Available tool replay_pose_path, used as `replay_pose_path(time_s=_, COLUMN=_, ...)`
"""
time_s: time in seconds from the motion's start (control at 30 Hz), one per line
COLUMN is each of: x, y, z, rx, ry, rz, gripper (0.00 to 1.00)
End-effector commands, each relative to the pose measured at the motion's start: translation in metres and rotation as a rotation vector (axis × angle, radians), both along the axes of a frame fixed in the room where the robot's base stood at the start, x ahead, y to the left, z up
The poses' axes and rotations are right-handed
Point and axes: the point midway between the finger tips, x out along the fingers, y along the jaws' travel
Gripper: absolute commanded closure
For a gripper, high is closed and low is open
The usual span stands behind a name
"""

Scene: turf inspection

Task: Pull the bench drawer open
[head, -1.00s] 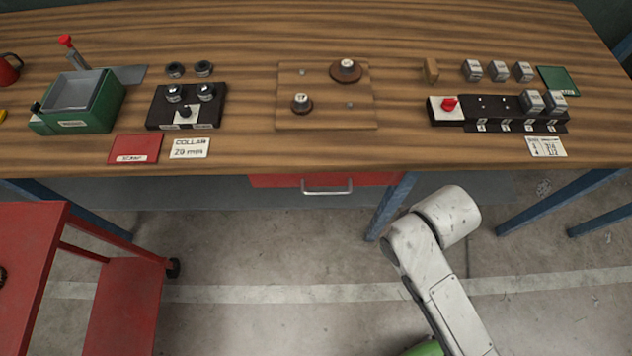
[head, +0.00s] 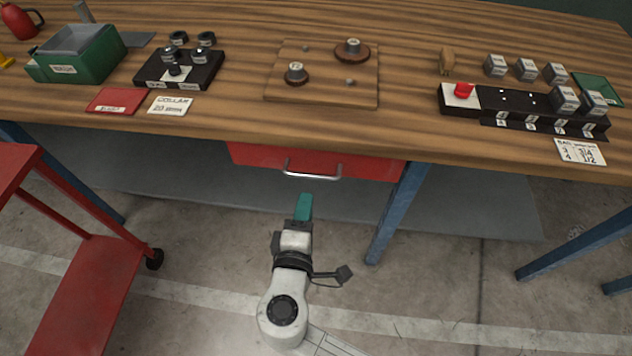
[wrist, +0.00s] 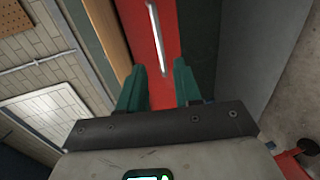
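The red bench drawer (head: 260,157) sits under the front edge of the wooden bench top and looks shut. Its silver bar handle (head: 312,176) runs across its front. In the wrist view the handle (wrist: 156,38) appears as a bright bar just beyond the fingertips, on the red drawer front (wrist: 140,22). My gripper (head: 304,200) is below and in front of the handle in the head view, apart from it. In the wrist view my gripper (wrist: 158,72) has its two green fingers spread, with nothing between them.
The wooden bench top (head: 225,60) holds a green box (head: 75,55), a black collar block (head: 180,70) and a black rack (head: 530,110). A blue bench leg (head: 395,215) stands right of the drawer. A red cart (head: 90,290) stands at left.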

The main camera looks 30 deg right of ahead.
Motion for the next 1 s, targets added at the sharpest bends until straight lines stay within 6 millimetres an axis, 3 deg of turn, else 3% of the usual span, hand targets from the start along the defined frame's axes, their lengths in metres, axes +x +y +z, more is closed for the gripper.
replay_pose_path(time_s=0.53, x=0.069, y=-0.052, z=-0.017, rx=0.003, ry=0.001, rz=-0.005, gripper=0.66)
replay_pose_path(time_s=1.0, x=0.079, y=-0.06, z=-0.019, rx=0.004, ry=0.002, rz=-0.005, gripper=0.66)
